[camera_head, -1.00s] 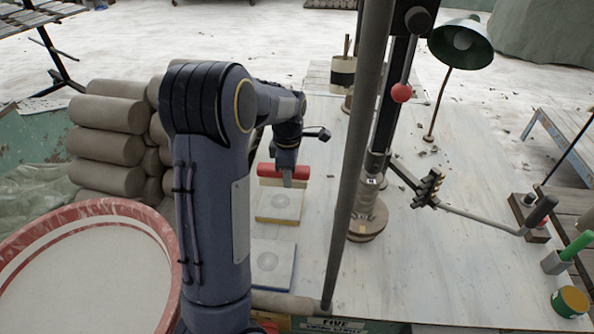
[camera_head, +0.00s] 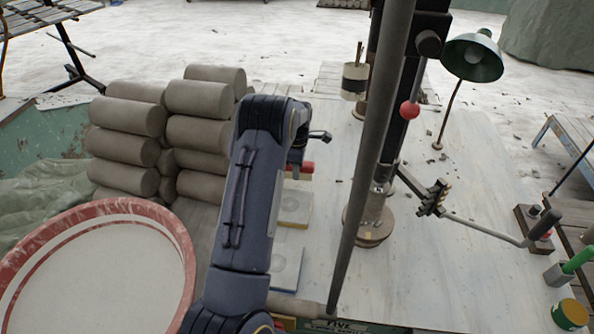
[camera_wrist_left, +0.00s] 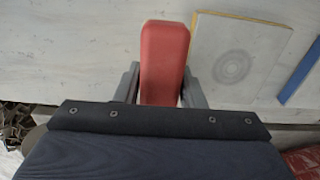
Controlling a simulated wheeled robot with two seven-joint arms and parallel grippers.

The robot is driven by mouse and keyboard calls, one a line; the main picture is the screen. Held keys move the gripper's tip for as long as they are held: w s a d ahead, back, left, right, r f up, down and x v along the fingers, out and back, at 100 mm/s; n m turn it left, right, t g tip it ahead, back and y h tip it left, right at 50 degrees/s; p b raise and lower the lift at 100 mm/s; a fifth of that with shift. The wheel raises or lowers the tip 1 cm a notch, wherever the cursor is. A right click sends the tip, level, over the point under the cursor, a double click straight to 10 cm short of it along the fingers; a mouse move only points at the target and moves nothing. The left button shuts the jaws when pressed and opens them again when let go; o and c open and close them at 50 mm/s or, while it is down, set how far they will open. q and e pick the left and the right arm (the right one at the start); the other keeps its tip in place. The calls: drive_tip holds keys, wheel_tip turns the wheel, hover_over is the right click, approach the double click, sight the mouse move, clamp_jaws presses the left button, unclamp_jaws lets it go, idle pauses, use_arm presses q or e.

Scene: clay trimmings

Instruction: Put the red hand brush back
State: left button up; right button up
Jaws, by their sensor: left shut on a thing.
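The red hand brush (camera_head: 305,167) shows only as a short red end in the head view, mostly hidden behind my left arm, just beyond the yellow-edged board. My left gripper (camera_head: 295,170) is largely hidden there by my own wrist. In the left wrist view, the brush's red handle (camera_wrist_left: 165,52) stands between the two grey fingers of my left gripper (camera_wrist_left: 163,88), which is shut on it. Its bristles are hidden in both views. I cannot tell whether the brush touches the table. My right gripper is in neither view.
A yellow-edged board (camera_head: 297,208) and a blue-edged board (camera_head: 287,266) lie on the pale table (camera_head: 430,270). Clay rolls (camera_head: 195,132) are stacked at left, behind a red-rimmed basin (camera_head: 175,225). A tall dark post (camera_head: 372,150) stands right of the boards. A green lamp (camera_head: 472,55) stands farther right.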

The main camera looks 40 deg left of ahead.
use_arm(q)
drive_tip(key=shift+w+a+f, duration=0.3)
drive_tip(key=shift+w+f, duration=0.05)
drive_tip(key=shift+f, duration=0.15)
drive_tip(key=f, duration=0.3)
drive_tip(key=shift+w+a+f+p, duration=0.15)
drive_tip(key=shift+w+a+p, duration=0.1)
drive_tip(key=shift+w+p, duration=0.1)
drive_tip(key=shift+f, duration=0.2)
drive_tip(key=shift+f, duration=0.2)
drive_tip(key=o, duration=0.9)
